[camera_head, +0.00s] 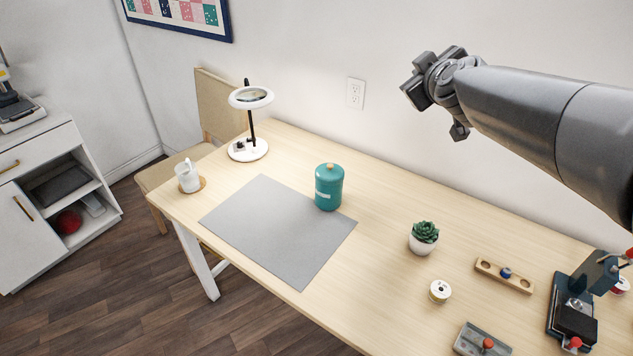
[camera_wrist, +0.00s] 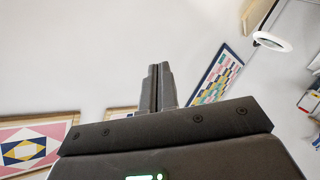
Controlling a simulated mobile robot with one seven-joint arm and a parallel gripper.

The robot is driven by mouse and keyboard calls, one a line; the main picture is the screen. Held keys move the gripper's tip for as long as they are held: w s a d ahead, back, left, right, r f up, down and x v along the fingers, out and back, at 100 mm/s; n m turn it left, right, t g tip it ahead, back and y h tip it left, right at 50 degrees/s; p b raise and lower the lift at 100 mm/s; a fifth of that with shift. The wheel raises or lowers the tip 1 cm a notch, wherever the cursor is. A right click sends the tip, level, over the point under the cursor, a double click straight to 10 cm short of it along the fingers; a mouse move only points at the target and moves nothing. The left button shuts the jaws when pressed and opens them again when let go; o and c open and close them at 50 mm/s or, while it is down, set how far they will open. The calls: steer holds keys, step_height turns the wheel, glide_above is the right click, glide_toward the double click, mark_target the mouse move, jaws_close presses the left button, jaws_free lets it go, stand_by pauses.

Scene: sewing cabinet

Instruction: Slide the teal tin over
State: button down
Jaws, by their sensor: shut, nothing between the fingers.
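The tin does not show in the wrist view.
A ring lamp (camera_head: 249,150) and a white mug (camera_head: 187,177) on a coaster stand left of the tin. A potted succulent (camera_head: 424,238), a thread spool (camera_head: 440,291) and a wooden holder (camera_head: 504,275) are to the right. The mat is clear.

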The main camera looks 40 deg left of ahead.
steer(key=w+a+f+n+t, duration=0.1)
steer(key=a+n, duration=0.1)
steer(key=a, duration=0.8)
steer(key=n+t, duration=0.2)
glide_above(329, 188)
steer(key=s+d, duration=0.2)
steer(key=d, duration=0.2)
step_height(329, 188, down, 3)
steer(key=s+a+f+n+t+h, duration=0.1)
steer(key=s+a+f+n, duration=0.1)
steer(key=s+a+f, duration=0.3)
steer(key=s+a+f+n+t+h, duration=0.1)
steer(key=s+a+f+h, duration=0.2)
steer(key=a, duration=0.5)
steer(key=shift+y, duration=0.7)
steer(key=f, duration=3.2)
steer(key=shift+w+d+f, duration=0.4)
steer(key=shift+w+f, duration=0.1)
steer(key=shift+f, duration=0.15)
steer(key=shift+w+a, duration=0.1)
steer(key=shift+w, duration=0.15)
steer(key=x, duration=0.9)
steer(key=shift+f, duration=0.1)
steer(key=shift+w, duration=0.25)
steer(key=shift+s+d, duration=0.1)
steer(key=shift+d, duration=1.8)
